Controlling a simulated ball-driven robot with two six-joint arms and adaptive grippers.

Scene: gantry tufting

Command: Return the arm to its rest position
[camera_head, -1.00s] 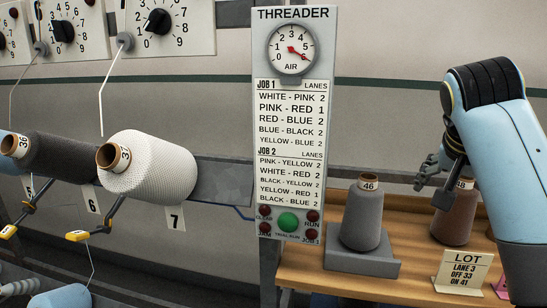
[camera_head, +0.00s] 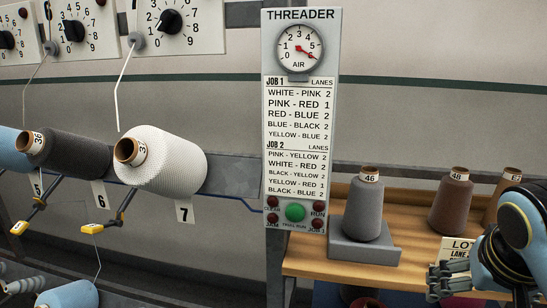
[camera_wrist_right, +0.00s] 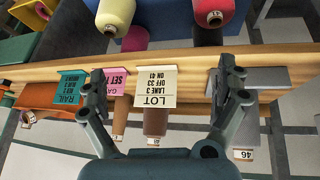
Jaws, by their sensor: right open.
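Behind that gap are the shelf edge and the cream LOT card (camera_wrist_right: 155,88). My right arm's light blue wrist shows at the lower right corner of the head view. My left gripper is not in view.
The wooden shelf (camera_head: 415,260) bears a grey cone 46 (camera_head: 364,212) on a grey stand, a brown cone 48 (camera_head: 452,208) and another brown cone. The threader panel (camera_head: 298,150) stands left of it. Yarn cones on the left rack include a white one (camera_head: 165,160).

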